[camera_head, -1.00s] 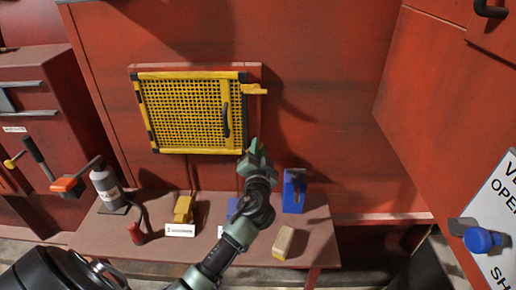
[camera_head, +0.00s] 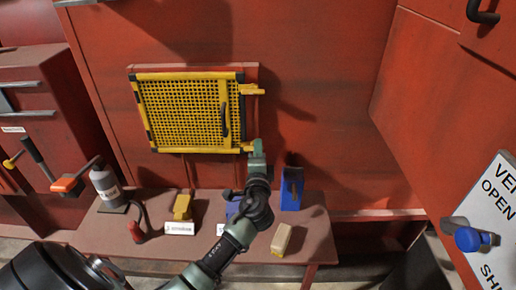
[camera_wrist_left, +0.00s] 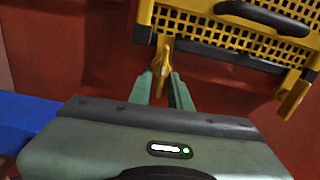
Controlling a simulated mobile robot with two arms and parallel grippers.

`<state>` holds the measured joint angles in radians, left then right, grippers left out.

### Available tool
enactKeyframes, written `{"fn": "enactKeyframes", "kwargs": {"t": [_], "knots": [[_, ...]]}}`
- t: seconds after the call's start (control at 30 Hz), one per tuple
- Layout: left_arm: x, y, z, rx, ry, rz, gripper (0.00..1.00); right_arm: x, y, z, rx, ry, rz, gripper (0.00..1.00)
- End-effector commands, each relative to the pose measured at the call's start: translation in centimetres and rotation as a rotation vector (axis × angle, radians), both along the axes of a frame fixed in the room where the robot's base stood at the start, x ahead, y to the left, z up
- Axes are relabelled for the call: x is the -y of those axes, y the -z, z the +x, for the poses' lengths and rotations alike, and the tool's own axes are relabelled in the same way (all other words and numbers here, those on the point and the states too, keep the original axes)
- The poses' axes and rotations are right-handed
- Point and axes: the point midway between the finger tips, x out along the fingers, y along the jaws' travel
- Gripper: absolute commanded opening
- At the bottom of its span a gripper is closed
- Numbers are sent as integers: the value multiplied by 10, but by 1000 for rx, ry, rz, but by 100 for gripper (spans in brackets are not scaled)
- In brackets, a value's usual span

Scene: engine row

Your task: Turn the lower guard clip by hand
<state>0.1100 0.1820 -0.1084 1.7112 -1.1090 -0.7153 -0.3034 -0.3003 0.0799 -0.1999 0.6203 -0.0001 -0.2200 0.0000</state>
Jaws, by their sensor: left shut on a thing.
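The yellow mesh guard (camera_head: 185,112) has black corners and a dark handle, and is mounted on the red wall. Its upper clip (camera_head: 252,90) sticks out sideways from the right edge. The lower clip (camera_head: 247,148) is at the lower right corner, partly hidden by my left gripper (camera_head: 257,147). In the left wrist view the lower clip (camera_wrist_left: 162,62) reaches between the fingertips of my left gripper (camera_wrist_left: 163,82), which is shut on it. The upper clip (camera_wrist_left: 293,95) stands free at the right there. My right gripper is not in view.
A shelf (camera_head: 320,240) below holds a blue holder (camera_head: 292,188), a beige block (camera_head: 281,240), a yellow piece (camera_head: 182,205) and a grey bottle (camera_head: 105,183). An orange-ended lever (camera_head: 67,183) is at left. A blue knob (camera_head: 468,239) is at right.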

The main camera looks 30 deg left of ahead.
Motion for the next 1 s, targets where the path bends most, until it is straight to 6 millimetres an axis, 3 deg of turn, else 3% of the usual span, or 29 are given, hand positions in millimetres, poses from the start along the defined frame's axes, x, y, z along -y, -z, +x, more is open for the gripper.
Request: {"fn": "enactKeyframes", "kwargs": {"t": [0.03, 0.67, 0.7, 1.0], "knots": [[3, 9, -1, -23, 5, 6, 0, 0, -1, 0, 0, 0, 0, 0], [4, 11, -1, -47, 6, 42, 0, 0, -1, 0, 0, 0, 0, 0], [4, 11, -1, -47, 6, 42, 27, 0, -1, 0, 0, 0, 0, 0], [2, 6, -1, -38, 3, 46, 28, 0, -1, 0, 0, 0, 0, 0]]}}
